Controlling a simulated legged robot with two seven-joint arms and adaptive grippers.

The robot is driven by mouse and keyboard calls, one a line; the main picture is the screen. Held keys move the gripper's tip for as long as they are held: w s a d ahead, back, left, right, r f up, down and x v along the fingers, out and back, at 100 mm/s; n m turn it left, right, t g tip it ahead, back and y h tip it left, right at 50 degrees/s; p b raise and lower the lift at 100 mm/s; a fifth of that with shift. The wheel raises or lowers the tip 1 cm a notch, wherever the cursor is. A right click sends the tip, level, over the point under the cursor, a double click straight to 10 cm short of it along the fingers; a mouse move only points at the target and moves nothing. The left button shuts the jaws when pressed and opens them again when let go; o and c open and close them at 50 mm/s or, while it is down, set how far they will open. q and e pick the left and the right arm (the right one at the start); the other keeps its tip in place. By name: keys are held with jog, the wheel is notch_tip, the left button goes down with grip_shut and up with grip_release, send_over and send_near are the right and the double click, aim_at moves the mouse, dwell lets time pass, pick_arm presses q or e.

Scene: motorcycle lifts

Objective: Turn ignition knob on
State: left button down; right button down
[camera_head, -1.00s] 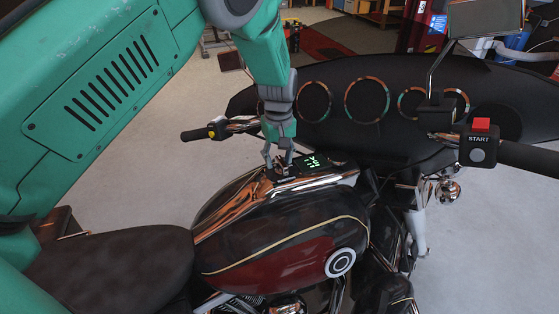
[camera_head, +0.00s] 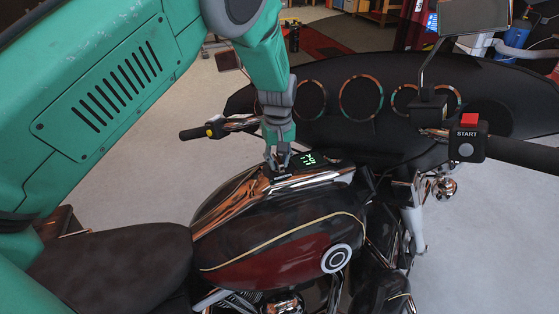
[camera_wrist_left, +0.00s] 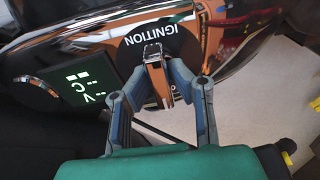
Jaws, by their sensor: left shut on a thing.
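The ignition knob (camera_wrist_left: 154,54) is a shiny metal tab on a black round plate marked IGNITION (camera_wrist_left: 133,45) in the left wrist view. My left gripper (camera_wrist_left: 157,75) is shut on the knob, with one finger on each side of it. In the head view, the left gripper (camera_head: 278,164) points down onto the tank's top console, and its fingers hide the knob. A small screen with green lit characters (camera_head: 308,159) is just right of the fingers. My right gripper is not in view.
The motorcycle's tank (camera_head: 285,235) and black seat (camera_head: 110,265) lie below my left arm. The fairing (camera_head: 330,105) stands behind the console. The left handlebar grip (camera_head: 193,133) is near the gripper. A START switch box (camera_head: 467,141) is on the right handlebar.

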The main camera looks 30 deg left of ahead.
pick_arm(q)
jog(key=shift+w+a+r+m+p, duration=0.1)
jog(key=shift+w+m+p, duration=0.1)
jog(key=shift+m, duration=0.4)
jog(key=shift+w+a+r+m+p, duration=0.1)
jog(key=shift+m+p, duration=0.05)
jog(key=shift+m, duration=0.45)
jog(key=m, duration=0.2)
jog(key=shift+m, duration=0.4)
jog(key=m, duration=0.2)
jog(key=shift+m+t+h+p, duration=0.3)
jog(key=shift+h+p, duration=0.1)
jog(key=shift+m, duration=1.8)
jog(key=c, duration=1.6)
grip_release()
jog(key=shift+o, duration=0.6)
jog(key=shift+f, duration=0.2)
